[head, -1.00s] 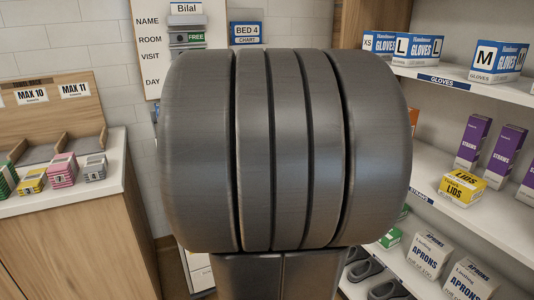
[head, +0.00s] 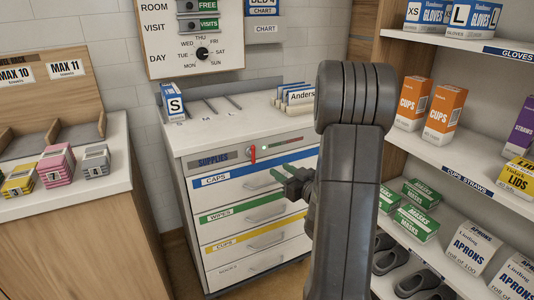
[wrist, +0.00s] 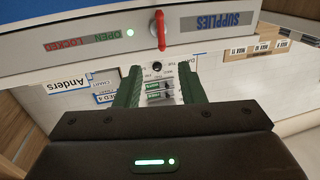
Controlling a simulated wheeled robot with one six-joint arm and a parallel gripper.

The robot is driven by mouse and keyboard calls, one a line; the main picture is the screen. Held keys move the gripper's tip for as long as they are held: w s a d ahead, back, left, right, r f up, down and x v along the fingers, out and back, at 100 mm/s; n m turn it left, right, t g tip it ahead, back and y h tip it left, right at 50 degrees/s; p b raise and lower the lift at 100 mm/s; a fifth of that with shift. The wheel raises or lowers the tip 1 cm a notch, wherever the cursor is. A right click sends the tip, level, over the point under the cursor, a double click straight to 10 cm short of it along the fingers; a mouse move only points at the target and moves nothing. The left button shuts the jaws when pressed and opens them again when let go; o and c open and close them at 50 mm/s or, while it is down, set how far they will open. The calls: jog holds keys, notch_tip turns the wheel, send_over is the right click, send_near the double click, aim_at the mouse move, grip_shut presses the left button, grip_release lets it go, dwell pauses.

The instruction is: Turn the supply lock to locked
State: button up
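The supply lock is a round knob with a red lever (head: 253,154) on the top panel of the white supply cart (head: 195,190), right of the SUPPLIES label. In the head view the lever hangs about straight down. In the upside-down wrist view the red lever (wrist: 160,30) stands just beyond my fingers. A small lit green light (wrist: 130,32) shows beside the word OPEN, with LOCKED in red next to it. My gripper (head: 277,178) is below and right of the lever, apart from it. In the wrist view its two green fingers (wrist: 160,92) are spread, with nothing between them.
Labelled drawers with handles (head: 266,213) lie below the lock panel. A glove box (head: 174,102) and files (head: 300,95) stand on the cart top. A shelf (head: 470,170) of supplies is close on the right, and a wooden counter (head: 70,220) stands at the left.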

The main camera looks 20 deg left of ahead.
aim_at(252, 154)
jog(key=x, duration=1.3)
jog(key=shift+a, duration=0.25)
jog(key=shift+w, duration=0.1)
grip_shut()
